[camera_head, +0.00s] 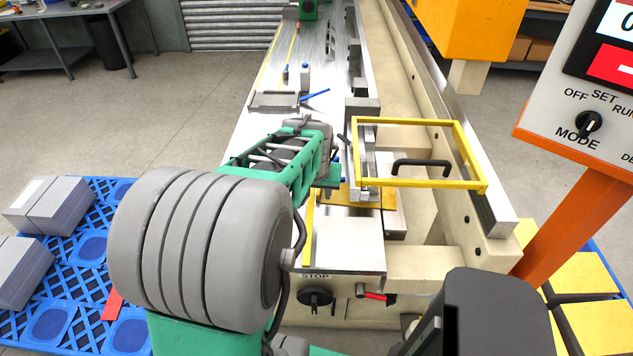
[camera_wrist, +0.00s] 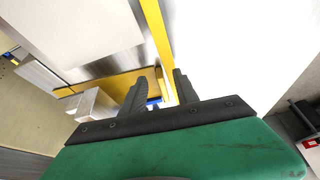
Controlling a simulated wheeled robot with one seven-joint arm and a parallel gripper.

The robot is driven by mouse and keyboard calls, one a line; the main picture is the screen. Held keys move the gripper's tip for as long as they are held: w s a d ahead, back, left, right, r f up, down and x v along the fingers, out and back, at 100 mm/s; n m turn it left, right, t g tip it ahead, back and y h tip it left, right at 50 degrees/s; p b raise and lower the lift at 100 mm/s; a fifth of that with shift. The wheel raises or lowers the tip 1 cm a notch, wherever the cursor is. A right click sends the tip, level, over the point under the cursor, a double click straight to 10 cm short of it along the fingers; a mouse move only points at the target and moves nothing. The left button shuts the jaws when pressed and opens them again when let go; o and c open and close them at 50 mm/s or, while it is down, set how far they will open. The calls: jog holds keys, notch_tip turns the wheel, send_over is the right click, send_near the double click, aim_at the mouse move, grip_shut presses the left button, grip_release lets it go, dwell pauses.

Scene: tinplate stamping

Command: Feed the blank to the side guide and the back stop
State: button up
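A pale flat metal sheet (camera_head: 345,240), which looks like the blank, lies on the near end of the press bed. It also shows at the upper left of the wrist view (camera_wrist: 85,25). My gripper (camera_wrist: 160,80) is over the bed, beyond this sheet. Its two dark fingers stand apart, with a yellow strip and a bit of blue visible through the gap; nothing shows clamped between them. A yellow strip (camera_head: 308,240) runs along the sheet's left side. I cannot tell which parts are the side guide and back stop. My arm hides part of the bed.
A yellow guard frame (camera_head: 470,150) stands over the die area at the right. The control box (camera_head: 590,110) is further right. A blue pallet (camera_head: 85,290) with grey stacks (camera_head: 55,205) is at left. A knob (camera_head: 315,297) marked STOP sits on the near end face.

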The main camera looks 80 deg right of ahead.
jog(key=shift+d+f, duration=0.15)
jog(key=shift+f, duration=0.3)
grip_shut()
dwell(0.3)
jog(key=shift+n, duration=0.5)
jog(key=shift+r, duration=0.1)
dwell(1.2)
